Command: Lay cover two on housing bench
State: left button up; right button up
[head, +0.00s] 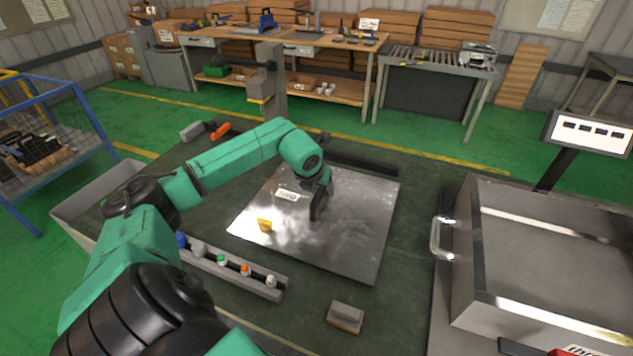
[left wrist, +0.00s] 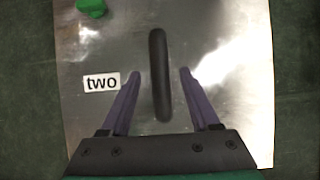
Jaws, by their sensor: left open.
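Cover two is a shiny metal plate (head: 355,235) with a white label reading "two". It lies flat on the dark green top in the middle of the head view. The plate also fills much of the left wrist view (left wrist: 225,110), with its black bar handle (left wrist: 159,75) upright in the picture. My left gripper (head: 318,205) is over the plate at the handle. In the left wrist view its open fingers (left wrist: 160,80) stand on either side of the handle, with a gap on both sides. My right gripper is not in view. I cannot tell which bench is the housing bench.
A rack of colored knobs (head: 235,267) lies in front, a small grey block (head: 345,316) nearer. A metal box (head: 475,290) stands right. A blue cage cart (head: 50,150) is left, a workbench (head: 330,45) behind.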

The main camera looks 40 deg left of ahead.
pick_arm(q)
jog(key=b+v, duration=0.2)
jog(key=v, duration=0.7)
jog(key=shift+s+b, duration=0.15)
jog(key=shift+b, duration=0.25)
jog(key=shift+d+r, duration=0.1)
jog(key=shift+r, duration=0.15)
jog(key=shift+f, duration=0.1)
